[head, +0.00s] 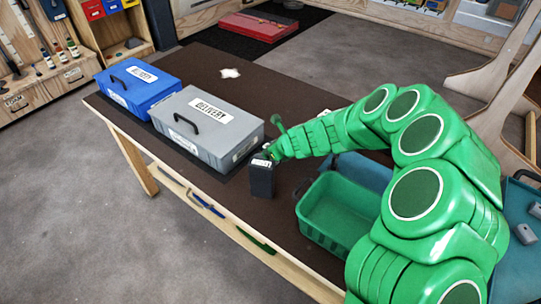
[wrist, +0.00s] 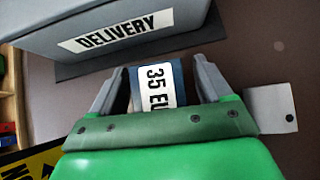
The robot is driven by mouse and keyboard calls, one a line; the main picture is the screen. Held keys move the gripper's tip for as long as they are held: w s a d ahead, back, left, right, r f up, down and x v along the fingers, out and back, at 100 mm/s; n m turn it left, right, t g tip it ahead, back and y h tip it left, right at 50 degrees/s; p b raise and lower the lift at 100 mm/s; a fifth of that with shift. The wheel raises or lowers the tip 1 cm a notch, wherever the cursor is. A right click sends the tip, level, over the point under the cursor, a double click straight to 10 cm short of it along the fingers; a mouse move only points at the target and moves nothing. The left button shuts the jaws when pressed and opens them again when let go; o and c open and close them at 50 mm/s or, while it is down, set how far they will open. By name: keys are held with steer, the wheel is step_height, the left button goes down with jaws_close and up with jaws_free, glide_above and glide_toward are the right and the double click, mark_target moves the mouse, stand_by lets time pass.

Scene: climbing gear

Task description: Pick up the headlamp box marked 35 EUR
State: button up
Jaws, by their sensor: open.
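The headlamp box is a small dark upright box (head: 262,178) on the brown table, just right of the grey case. In the wrist view its top shows a white label (wrist: 155,87) reading "35 EU", with the rest hidden by my gripper. My gripper (wrist: 158,80) is open, with one grey finger on each side of the box in that view. In the head view my green arm reaches in from the right, and my gripper (head: 270,152) is at the top of the box. I cannot tell whether the fingers touch it.
A grey case (head: 208,130) labelled DELIVERY stands close left of the box, with a blue case (head: 135,84) beyond it. An open green crate (head: 340,212) stands right of the box, partly behind my arm. The table's far part is mostly bare.

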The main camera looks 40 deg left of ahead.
steer(key=c, duration=1.1)
